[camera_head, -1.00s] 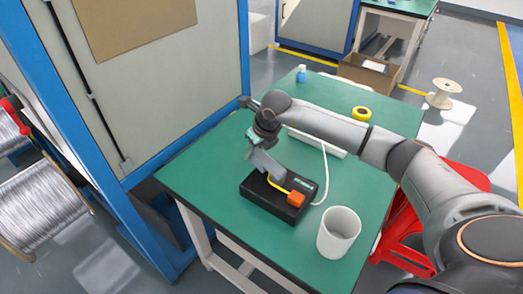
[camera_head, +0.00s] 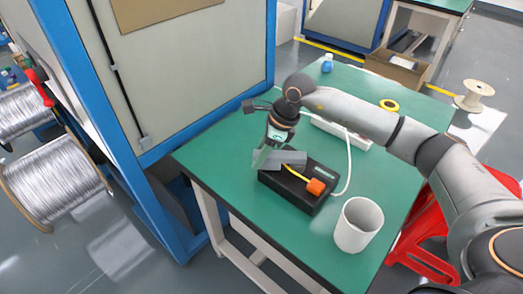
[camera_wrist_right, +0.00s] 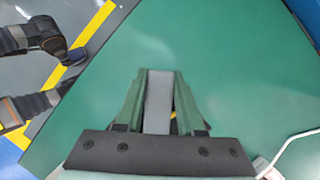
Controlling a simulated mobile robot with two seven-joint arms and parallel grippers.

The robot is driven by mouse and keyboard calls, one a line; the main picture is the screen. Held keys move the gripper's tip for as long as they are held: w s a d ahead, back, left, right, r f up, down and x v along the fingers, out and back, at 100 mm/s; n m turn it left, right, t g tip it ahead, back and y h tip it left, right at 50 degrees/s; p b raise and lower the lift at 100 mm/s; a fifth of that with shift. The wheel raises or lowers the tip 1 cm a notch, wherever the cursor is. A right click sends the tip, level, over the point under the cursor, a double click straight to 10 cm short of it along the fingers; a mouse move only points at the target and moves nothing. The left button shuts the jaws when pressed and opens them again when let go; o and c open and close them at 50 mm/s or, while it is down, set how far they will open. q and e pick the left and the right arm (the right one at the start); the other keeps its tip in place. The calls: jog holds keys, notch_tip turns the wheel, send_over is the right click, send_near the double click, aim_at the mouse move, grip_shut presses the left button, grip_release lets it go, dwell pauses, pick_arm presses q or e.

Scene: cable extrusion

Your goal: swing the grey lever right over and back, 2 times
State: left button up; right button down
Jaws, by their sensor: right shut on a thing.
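The grey lever (camera_head: 287,158) is on a black box (camera_head: 318,201) on the green table, and it leans low toward the left. My right gripper (camera_head: 263,157) is shut on the lever's free end, at the left side of the box. In the right wrist view the lever (camera_wrist_right: 158,103) runs between the two green fingers of my right gripper (camera_wrist_right: 159,95). The lever's pivot is partly hidden. My left gripper is not seen in the head view.
A white cup (camera_head: 358,226) stands right of the box on the green table (camera_head: 225,175). A white cable (camera_head: 348,170) curves behind the box to a white power strip (camera_head: 340,133). A blue-framed cabinet (camera_head: 190,80) borders the left.

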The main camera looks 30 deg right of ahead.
aim_at(279, 156)
jog(key=shift+s+a+n+g+y, duration=0.15)
jog(key=shift+s+a+n, duration=0.05)
jog(key=shift+s+n, duration=0.25)
jog(key=shift+s+a+n+g+y, duration=0.15)
jog(key=shift+s+n, duration=0.15)
jog(key=shift+n, duration=0.25)
jog(key=shift+r, duration=0.1)
jog(key=c, duration=0.5)
grip_release()
jog(key=v, duration=1.2)
jog(key=shift+r, duration=0.25)
